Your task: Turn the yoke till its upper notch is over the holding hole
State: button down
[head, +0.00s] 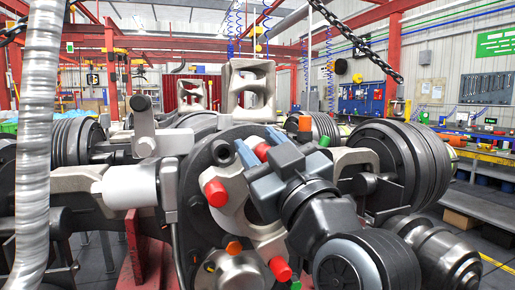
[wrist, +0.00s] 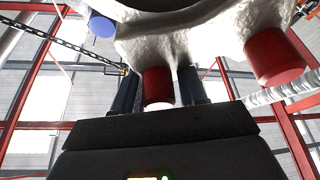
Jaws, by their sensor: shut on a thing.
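The yoke (head: 238,190) is a pale cast piece with red plugs on a dark round plate (head: 196,172). In the wrist view the yoke (wrist: 205,35) fills the top. My gripper (head: 260,148) is shut on a red plug (wrist: 157,88) of the yoke; the plug stands between its two dark blue fingers in the wrist view. Another red plug (head: 215,192) is on the yoke's left side and a third (head: 280,268) is low down. A dark round opening (head: 222,152) shows at the plate's upper left; I cannot tell whether it is the holding hole. My arm hides the yoke's right side, and I cannot make out the upper notch.
An orange plug (head: 305,123) and a green plug (head: 325,141) stand behind my wrist. Black ribbed drums (head: 382,165) are at right. A ribbed grey hose (head: 38,130) hangs at left, and a chain (head: 360,42) hangs above right. Close machinery leaves little room.

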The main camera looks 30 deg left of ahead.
jog(key=c, duration=0.9)
grip_release()
jog(key=shift+f, duration=0.1)
jog(key=shift+o, duration=0.2)
jog(key=b+v, duration=0.2)
jog(key=v, duration=0.5)
jog(key=shift+s+d+f, duration=0.2)
jog(key=shift+s+d, duration=0.05)
jog(key=shift+d, duration=0.05)
